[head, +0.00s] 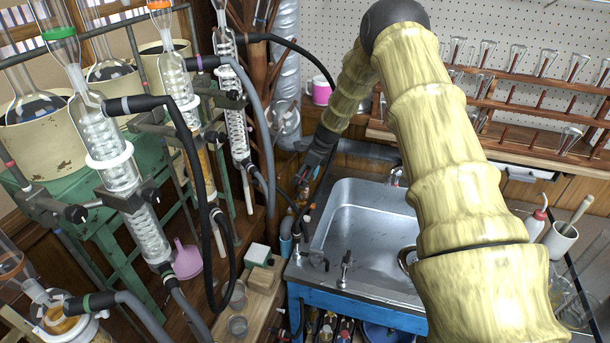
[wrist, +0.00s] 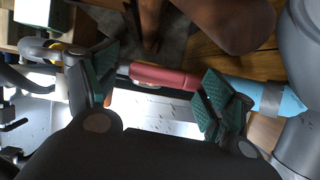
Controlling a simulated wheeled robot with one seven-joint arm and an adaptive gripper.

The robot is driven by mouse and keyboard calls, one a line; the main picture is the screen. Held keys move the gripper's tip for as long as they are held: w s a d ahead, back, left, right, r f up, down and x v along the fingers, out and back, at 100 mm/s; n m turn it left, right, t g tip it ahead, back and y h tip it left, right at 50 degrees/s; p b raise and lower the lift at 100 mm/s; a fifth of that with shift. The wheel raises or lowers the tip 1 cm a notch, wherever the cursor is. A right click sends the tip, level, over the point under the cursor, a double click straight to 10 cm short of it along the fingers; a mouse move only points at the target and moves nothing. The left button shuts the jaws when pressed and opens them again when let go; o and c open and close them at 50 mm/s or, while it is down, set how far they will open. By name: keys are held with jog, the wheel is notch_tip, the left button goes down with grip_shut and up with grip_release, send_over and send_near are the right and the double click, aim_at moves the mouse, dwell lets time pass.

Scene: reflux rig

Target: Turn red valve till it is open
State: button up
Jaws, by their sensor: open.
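A red valve handle (wrist: 165,77) lies across the middle of the wrist view, running between my two fingers. My gripper (wrist: 158,86) is open, with one green-padded finger left of the red part and the other near its right end. I cannot tell whether either pad touches it. In the head view my gripper (head: 311,172) points down at the back left corner of the sink. The red valve is too small and covered there to make out clearly.
The metal sink (head: 345,235) on a blue cabinet stands right of my gripper. Glass condensers (head: 118,170) with black and grey hoses crowd the left. A light blue tubular part (wrist: 275,98) is close to the right finger. Taps (head: 345,268) stand on the sink's front rim.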

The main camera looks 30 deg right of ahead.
jog(key=shift+r, duration=0.1)
jog(key=v, duration=1.2)
jog(key=shift+s, duration=0.1)
